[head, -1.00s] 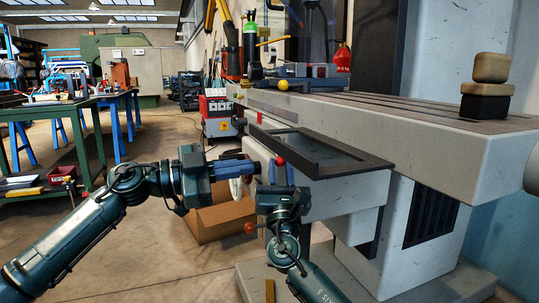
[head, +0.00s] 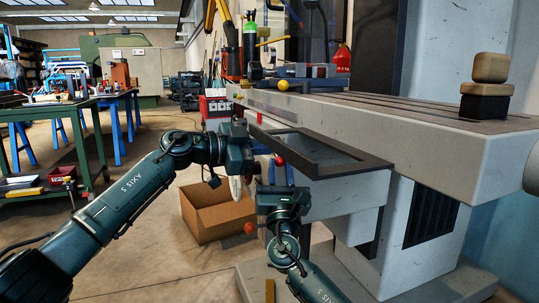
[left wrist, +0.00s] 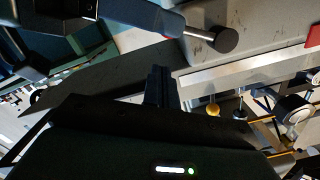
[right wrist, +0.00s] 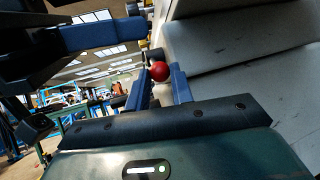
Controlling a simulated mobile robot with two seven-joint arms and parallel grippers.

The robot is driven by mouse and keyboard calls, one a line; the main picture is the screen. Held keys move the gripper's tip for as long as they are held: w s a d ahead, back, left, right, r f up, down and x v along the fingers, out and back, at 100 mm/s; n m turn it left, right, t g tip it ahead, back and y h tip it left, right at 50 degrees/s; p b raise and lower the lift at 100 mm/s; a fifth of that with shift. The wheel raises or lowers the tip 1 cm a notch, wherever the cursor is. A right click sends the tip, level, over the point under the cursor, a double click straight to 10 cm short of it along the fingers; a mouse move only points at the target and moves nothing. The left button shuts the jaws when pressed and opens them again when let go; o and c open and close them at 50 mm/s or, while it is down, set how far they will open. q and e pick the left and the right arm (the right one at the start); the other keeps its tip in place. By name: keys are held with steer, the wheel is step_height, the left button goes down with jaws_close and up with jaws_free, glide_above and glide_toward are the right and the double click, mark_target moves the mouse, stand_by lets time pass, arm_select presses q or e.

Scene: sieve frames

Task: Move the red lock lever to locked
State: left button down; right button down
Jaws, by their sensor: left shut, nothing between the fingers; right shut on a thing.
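The red ball knob (head: 279,161) of the lock lever sits at the near left end of the dark frame in the head view. In the right wrist view the red knob (right wrist: 160,71) lies between the tips of my right gripper (right wrist: 158,80), which is shut on it. The lever's shaft is hidden by the fingers. In the head view my right gripper (head: 279,173) points up from below. My left gripper (left wrist: 160,85) is shut and empty. In the head view its body is beside the machine, left of and above the knob; its fingertips are hard to make out there.
The dark rectangular frame (head: 372,166) juts from the grey machine table (head: 440,135) close to both grippers. A black knob (left wrist: 226,40) on a metal rod shows in the left wrist view. An open cardboard box (head: 215,218) stands on the floor.

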mark_target(279, 159)
arm_select(q)
steer(key=shift+w+f, duration=0.35)
steer(key=shift+f, duration=0.2)
steer(key=shift+w+f, duration=0.3)
steer(key=shift+f, duration=0.25)
arm_select(e)
steer(key=shift+f, duration=0.1)
arm_select(q)
steer(key=shift+w+a+f, duration=0.15)
steer(key=shift+w+f, duration=0.1)
steer(key=shift+f, duration=0.55)
arm_select(e)
steer(key=c, duration=1.5)
jaws_free()
steer(key=shift+c, duration=0.2)
steer(key=o, duration=0.3)
steer(key=shift+o, duration=0.2)
steer(key=shift+s+a+r, duration=0.1)
steer(key=shift+a+r, duration=0.05)
steer(key=shift+r, duration=0.05)
